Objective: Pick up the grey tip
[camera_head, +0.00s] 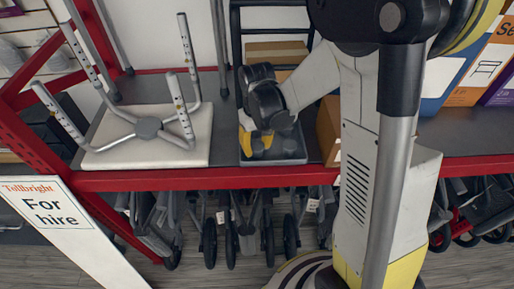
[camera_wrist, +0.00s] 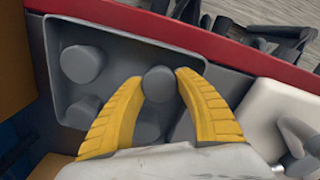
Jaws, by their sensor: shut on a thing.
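A grey tip (camera_wrist: 160,84), round and flat-topped, stands between the yellow fingertips of my gripper (camera_wrist: 160,77) in the wrist view. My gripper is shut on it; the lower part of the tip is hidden. Other similar grey tips (camera_wrist: 82,63) stand in a grey tray (camera_wrist: 120,27), to the left of and below the held one in that view. In the head view my gripper (camera_head: 256,150) points down over the same tray (camera_head: 290,157) on the shelf, and the tips are hidden there.
A white seat with metal legs (camera_head: 150,157) lies upside down left of the tray. A red shelf edge (camera_head: 210,177) runs along the front. Cardboard boxes (camera_head: 275,52) stand behind and right of the tray. Folded wheeled frames (camera_head: 260,225) stand below. A "For hire" sign (camera_head: 55,215) is at left.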

